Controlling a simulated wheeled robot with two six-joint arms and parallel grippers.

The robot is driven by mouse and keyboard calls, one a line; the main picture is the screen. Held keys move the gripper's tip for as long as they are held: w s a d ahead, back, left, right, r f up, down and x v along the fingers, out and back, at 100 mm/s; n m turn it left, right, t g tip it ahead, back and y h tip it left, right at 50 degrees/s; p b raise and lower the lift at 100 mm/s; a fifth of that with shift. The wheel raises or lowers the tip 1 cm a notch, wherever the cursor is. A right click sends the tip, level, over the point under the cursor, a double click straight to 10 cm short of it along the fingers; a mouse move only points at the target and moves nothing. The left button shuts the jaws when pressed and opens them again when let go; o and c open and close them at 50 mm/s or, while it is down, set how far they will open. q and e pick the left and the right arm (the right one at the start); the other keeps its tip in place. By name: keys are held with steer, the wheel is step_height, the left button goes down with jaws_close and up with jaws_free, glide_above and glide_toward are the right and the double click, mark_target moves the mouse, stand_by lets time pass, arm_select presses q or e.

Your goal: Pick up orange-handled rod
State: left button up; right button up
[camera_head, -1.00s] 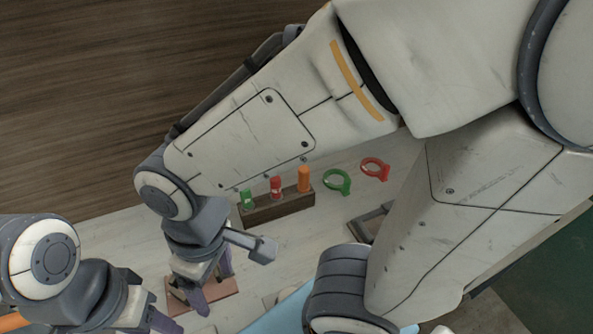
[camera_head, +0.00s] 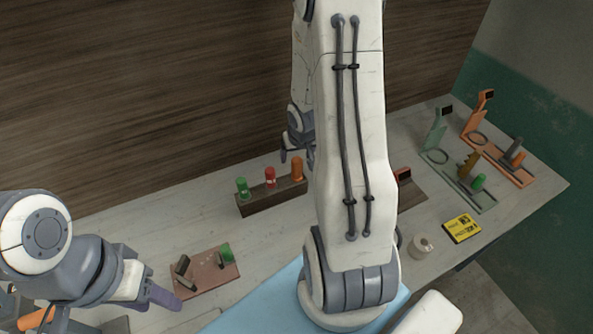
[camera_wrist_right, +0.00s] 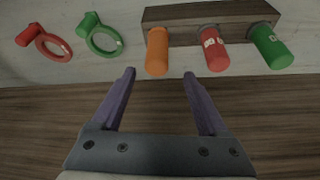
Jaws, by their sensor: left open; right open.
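The orange-handled rod (camera_head: 297,168) stands at the right end of a dark wooden rack (camera_head: 258,203), beside a red-handled rod (camera_head: 270,178) and a green-handled rod (camera_head: 242,187). In the right wrist view the orange handle (camera_wrist_right: 157,48) points towards my right gripper (camera_wrist_right: 159,74). Its end lies in line with the gap between the open, empty fingers, near the fingertips; contact cannot be told. In the head view my right gripper (camera_head: 296,155) is by the orange handle, partly hidden by my arm. My left gripper (camera_head: 155,294) is open and empty at the lower left, apart from the rack.
A red ring (camera_wrist_right: 54,46) and a green ring (camera_wrist_right: 104,40) lie beside the rack. A pinkish board (camera_head: 205,273) lies in front of it. Green (camera_head: 437,157) and orange (camera_head: 482,147) stands, a yellow box (camera_head: 462,228) and a white roll (camera_head: 423,246) are at the right.

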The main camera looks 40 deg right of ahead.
mark_target(295, 160)
steer(key=x, duration=0.3)
steer(key=shift+f+b, duration=0.25)
steer(key=shift+b, duration=0.15)
steer(key=shift+s+p+x, duration=0.15)
steer(key=shift+p+x, duration=0.05)
steer(key=shift+x, duration=1.1)
steer(key=shift+s+p+x, duration=0.1)
steer(key=shift+p+x, duration=0.05)
steer(key=shift+x, duration=1.15)
steer(key=shift+d+f, duration=0.1)
steer(key=shift+d, duration=0.05)
jaws_close()
